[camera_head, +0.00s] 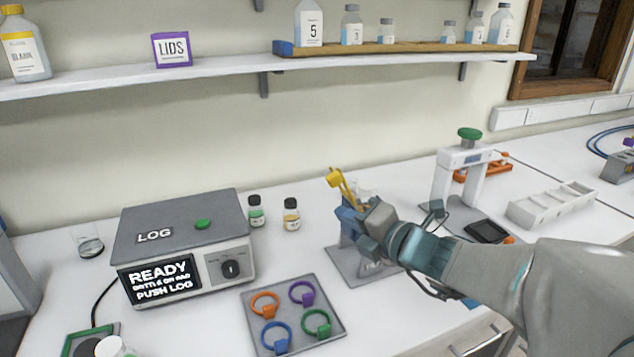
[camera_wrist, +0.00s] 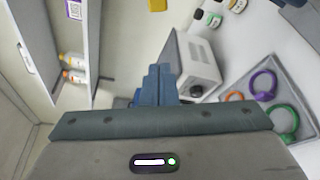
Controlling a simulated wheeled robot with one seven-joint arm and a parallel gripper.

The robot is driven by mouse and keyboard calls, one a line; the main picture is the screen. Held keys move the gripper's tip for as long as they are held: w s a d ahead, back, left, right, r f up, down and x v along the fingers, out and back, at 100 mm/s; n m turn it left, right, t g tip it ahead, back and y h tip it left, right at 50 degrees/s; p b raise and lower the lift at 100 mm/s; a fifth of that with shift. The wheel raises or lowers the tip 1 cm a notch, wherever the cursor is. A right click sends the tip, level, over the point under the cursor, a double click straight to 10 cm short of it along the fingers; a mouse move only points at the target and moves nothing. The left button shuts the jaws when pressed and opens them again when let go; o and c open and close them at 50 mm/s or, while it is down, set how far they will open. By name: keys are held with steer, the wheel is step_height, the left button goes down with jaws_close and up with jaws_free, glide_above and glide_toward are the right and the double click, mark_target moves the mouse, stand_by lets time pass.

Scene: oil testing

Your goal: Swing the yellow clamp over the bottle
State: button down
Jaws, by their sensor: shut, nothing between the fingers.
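The yellow clamp (camera_head: 341,184) stands raised and tilted, its wider end at the upper left, above a grey base plate (camera_head: 345,268). A pale, clear shape, perhaps the bottle, shows just right of the clamp and is mostly hidden by my gripper. My gripper (camera_head: 346,222) is right in front of the clamp's lower part, its blue fingers shut and empty. Whether they touch the clamp I cannot tell. In the wrist view the blue fingers (camera_wrist: 158,80) are together, and a yellow piece (camera_wrist: 157,4), likely the clamp, shows at the top edge.
The LOG box (camera_head: 185,245) stands to the left, with two small vials (camera_head: 291,215) beside it. A tray of coloured rings (camera_head: 250,316) lies in front. A white press stand (camera_head: 462,178) and a white rack (camera_head: 552,204) are at the right. A shelf (camera_head: 200,73) runs above.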

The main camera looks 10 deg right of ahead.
steer(key=w+a+p, duration=0.2)
steer(key=w, duration=0.7)
steer(key=shift+w+r, duration=0.15)
steer(key=shift+d, duration=0.1)
stand_by(0.4)
